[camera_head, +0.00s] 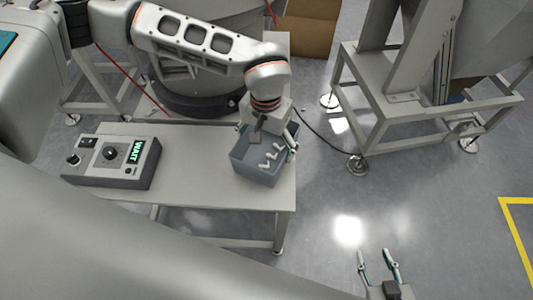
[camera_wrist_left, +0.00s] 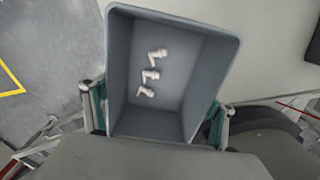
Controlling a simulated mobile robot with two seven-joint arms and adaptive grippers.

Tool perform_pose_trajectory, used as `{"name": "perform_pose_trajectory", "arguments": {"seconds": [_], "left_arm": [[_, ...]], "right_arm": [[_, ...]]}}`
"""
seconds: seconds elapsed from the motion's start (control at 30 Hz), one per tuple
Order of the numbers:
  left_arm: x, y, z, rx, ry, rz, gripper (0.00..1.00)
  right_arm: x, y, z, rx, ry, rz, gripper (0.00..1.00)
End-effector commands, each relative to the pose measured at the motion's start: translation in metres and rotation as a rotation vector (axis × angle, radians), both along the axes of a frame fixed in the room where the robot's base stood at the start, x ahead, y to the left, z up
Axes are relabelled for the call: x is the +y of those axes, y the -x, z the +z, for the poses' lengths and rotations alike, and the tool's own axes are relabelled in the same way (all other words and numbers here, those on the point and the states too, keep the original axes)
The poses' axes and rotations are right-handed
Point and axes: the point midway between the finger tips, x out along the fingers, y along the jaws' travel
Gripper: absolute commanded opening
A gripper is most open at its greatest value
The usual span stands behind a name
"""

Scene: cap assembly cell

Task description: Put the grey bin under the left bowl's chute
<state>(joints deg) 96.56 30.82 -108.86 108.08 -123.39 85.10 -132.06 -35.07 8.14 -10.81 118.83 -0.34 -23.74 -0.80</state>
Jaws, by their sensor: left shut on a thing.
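The grey bin (camera_head: 256,172) is at the right end of the table in the head view, with three small white angled parts (camera_head: 271,160) inside. My left gripper (camera_head: 271,140) is shut on the bin at its far side. In the left wrist view the bin (camera_wrist_left: 212,85) lies between the two fingers (camera_wrist_left: 157,115). I cannot tell whether the bin rests on the table or is slightly above it. The left bowl (camera_head: 210,82) stands behind the table, partly hidden by my left arm; its chute is not clearly visible. My right gripper (camera_head: 378,264) is open and empty over the floor.
The table (camera_head: 215,180) carries a control box (camera_head: 112,160) with a dial and a display reading WAIT at its left. A grey metal stand (camera_head: 375,110) is at the right, with a black cable on the floor beside it.

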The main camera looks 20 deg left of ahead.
Motion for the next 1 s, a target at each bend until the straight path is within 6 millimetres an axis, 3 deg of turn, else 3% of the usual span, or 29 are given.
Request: {"name": "perform_pose_trajectory", "arguments": {"seconds": [0.3,0.5,0.7,0.73,0.8,1.0], "left_arm": [[0.0,0.001,-0.04,0.004,0.0,0.001,0.59],[0.0,0.0,-0.041,-0.001,0.0,0.0,0.59],[0.0,0.0,-0.044,-0.001,0.0,0.0,0.59],[0.0,0.0,-0.044,0.0,0.0,0.0,0.87],[0.0,0.0,-0.044,-0.001,0.0,0.0,1.0],[0.0,0.0,-0.044,-0.001,0.0,0.0,1.0]], "right_arm": [[0.001,0.003,-0.007,0.007,-0.002,0.001,0.4],[0.002,-0.007,0.005,-0.018,-0.005,0.002,0.4],[0.002,-0.007,0.003,-0.018,-0.003,0.004,0.4],[0.002,-0.007,0.003,-0.016,-0.003,0.005,0.4],[0.002,-0.006,0.002,-0.016,-0.002,0.005,0.4],[0.001,-0.005,0.001,-0.012,0.001,0.008,0.4]]}}
